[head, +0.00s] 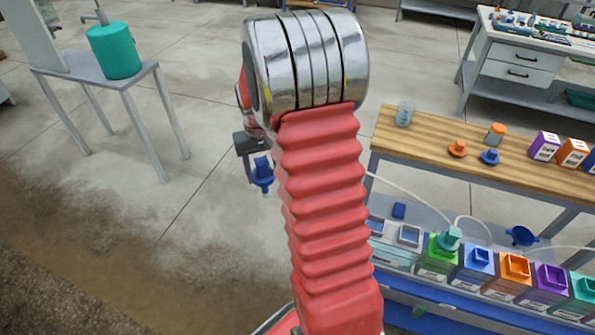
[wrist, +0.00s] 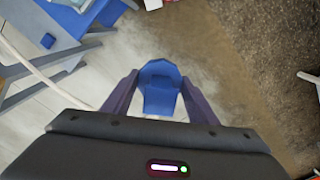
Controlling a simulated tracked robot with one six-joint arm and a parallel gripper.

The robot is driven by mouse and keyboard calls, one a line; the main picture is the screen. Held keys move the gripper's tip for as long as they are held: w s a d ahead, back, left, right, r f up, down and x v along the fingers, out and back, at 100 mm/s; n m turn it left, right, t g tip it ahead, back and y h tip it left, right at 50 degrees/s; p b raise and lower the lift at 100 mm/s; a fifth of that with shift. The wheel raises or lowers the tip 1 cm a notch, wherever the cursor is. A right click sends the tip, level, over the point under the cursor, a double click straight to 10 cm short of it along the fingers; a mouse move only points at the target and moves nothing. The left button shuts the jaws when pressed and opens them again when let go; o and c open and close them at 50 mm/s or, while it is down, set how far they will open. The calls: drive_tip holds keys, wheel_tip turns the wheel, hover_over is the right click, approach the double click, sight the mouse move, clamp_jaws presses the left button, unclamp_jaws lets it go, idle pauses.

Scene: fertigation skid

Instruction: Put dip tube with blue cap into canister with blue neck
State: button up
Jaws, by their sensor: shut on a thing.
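My gripper (wrist: 160,78) is shut on the blue cap (wrist: 160,90) of the dip tube. The cap sits between the two fingers in the wrist view. In the head view the blue cap (head: 262,172) hangs below my dark gripper (head: 252,145), left of my red arm and high over the floor. Most of the tube itself cannot be made out. The canister with blue neck (head: 478,262) stands in a row at the lower right, well apart from my gripper. Its square blue neck faces up and looks empty.
A green canister (head: 438,262) with a teal cap and pale hose stands left of it; orange (head: 514,272) and purple (head: 549,282) canisters stand right. A blue funnel (head: 522,236) lies behind. A wooden bench (head: 430,145) rises beyond. Open floor (head: 190,240) lies left.

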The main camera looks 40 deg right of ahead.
drive_tip(key=w+a+r+n, duration=0.1)
drive_tip(key=w+a+n, duration=0.1)
drive_tip(key=a, duration=0.8)
drive_tip(key=w+a+r+n, duration=0.1)
drive_tip(key=w+a, duration=0.4)
drive_tip(key=a, duration=0.6)
drive_tip(key=shift+a+r+n, duration=0.25)
drive_tip(key=shift+r+n, duration=0.05)
drive_tip(key=shift+n, duration=0.5)
drive_tip(key=shift+s, duration=0.15)
